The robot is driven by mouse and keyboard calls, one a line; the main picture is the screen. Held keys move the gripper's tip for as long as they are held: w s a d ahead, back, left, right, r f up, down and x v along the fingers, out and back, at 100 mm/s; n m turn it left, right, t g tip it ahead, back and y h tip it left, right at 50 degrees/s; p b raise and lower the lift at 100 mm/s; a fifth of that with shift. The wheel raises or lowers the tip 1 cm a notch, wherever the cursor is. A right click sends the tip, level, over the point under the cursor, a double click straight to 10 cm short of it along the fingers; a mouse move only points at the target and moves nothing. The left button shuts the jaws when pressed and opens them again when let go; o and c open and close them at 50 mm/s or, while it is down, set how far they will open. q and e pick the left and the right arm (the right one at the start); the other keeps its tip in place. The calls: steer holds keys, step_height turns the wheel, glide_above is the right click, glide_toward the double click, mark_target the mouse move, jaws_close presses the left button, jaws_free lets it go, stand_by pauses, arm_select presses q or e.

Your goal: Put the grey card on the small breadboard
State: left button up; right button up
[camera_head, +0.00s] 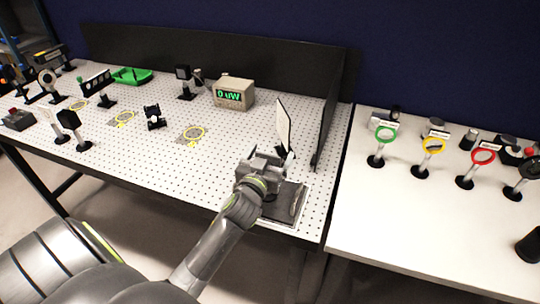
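A pale upright card (284,122), which I take to be the grey card, stands on a dark mount near the right end of the perforated table, slightly tilted. My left gripper (264,162) is right beside the lower part of this card and its mount. Its fingertips are small and partly hidden, so I cannot tell whether they grip the mount. The small breadboard (291,205), a dark grey plate, lies at the table's front right corner, below the gripper and partly covered by it. My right gripper is not in view.
A black panel (328,118) rises just right of the card, and a low black wall (150,52) runs along the back. A power meter box (234,92) stands behind left. Ring-topped posts, including a green one (378,146), stand on the white side table (380,225).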

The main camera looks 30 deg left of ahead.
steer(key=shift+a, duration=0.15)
arm_select(q)
steer(key=shift+s+d, duration=0.1)
steer(key=shift+s, duration=0.25)
steer(key=b+v, duration=0.2)
steer(key=v, duration=0.9)
steer(key=shift+s+r, duration=0.15)
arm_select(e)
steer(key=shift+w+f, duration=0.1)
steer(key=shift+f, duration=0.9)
